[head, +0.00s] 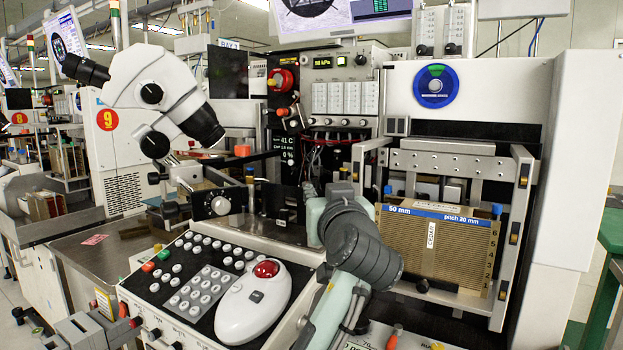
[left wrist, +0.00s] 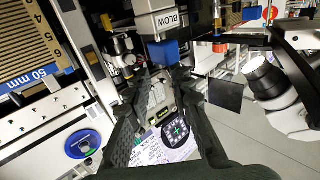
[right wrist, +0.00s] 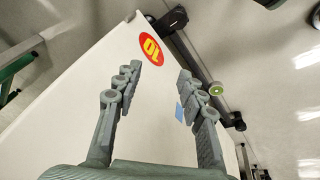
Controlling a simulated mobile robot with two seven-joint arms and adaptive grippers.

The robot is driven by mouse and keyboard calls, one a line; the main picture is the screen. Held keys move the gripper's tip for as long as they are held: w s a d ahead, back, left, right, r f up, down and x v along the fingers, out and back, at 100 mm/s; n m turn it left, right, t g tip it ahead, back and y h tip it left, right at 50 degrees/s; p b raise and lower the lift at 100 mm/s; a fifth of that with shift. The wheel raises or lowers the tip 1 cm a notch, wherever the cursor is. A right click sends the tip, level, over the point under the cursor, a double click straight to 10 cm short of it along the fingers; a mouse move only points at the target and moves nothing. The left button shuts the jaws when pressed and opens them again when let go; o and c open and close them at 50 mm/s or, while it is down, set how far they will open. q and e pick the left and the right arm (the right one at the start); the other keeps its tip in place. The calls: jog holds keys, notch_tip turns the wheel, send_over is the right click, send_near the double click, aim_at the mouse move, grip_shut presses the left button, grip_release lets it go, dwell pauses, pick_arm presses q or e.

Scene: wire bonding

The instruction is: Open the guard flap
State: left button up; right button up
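My left gripper (left wrist: 168,78) is open, with its two dark fingers apart and nothing clearly held between them. In the head view my left wrist (head: 358,243) is in front of the machine, left of the brown slotted magazine (head: 432,247); the fingertips are largely hidden there. A grey metal frame (head: 508,235) stands around the magazine, with a grey crossbar (head: 447,164) above. I cannot tell for sure which part is the guard flap or how far it is open. My right gripper (right wrist: 158,80) is open and empty, facing a white cabinet side, away from the machine.
A control panel with a white mouse-like unit (head: 252,304) lies at the front. A microscope (head: 155,92) overhangs the left. A box marked BLOW (left wrist: 163,22) and a blue block (left wrist: 165,52) are close to the left fingertips. A dark plate (left wrist: 225,95) is beside them.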

aim_at(316, 184)
pick_arm(q)
jog(key=shift+w+r, duration=0.15)
jog(key=shift+w, duration=0.2)
jog(key=shift+w+a+r+p, duration=0.1)
jog(key=shift+w+p, duration=0.1)
jog(key=shift+w, duration=0.3)
jog(key=shift+w+r+p, duration=0.1)
jog(key=shift+w+p, duration=0.05)
jog(key=shift+w, duration=0.3)
jog(key=w, duration=0.3)
jog(key=shift+w+a+f+p, duration=0.1)
jog(key=shift+w+a+p, duration=0.05)
jog(key=shift+w+p, duration=0.2)
jog(key=shift+w+f, duration=0.1)
jog(key=shift+w, duration=0.45)
pick_arm(e)
jog(key=s+d+f, duration=0.1)
jog(key=s+f, duration=0.3)
jog(key=f, duration=0.1)
jog(key=shift+s+f+g, duration=0.2)
jog(key=shift+f+g, duration=0.1)
jog(key=shift+g, duration=0.1)
pick_arm(q)
grip_shut()
jog(key=shift+s, duration=0.1)
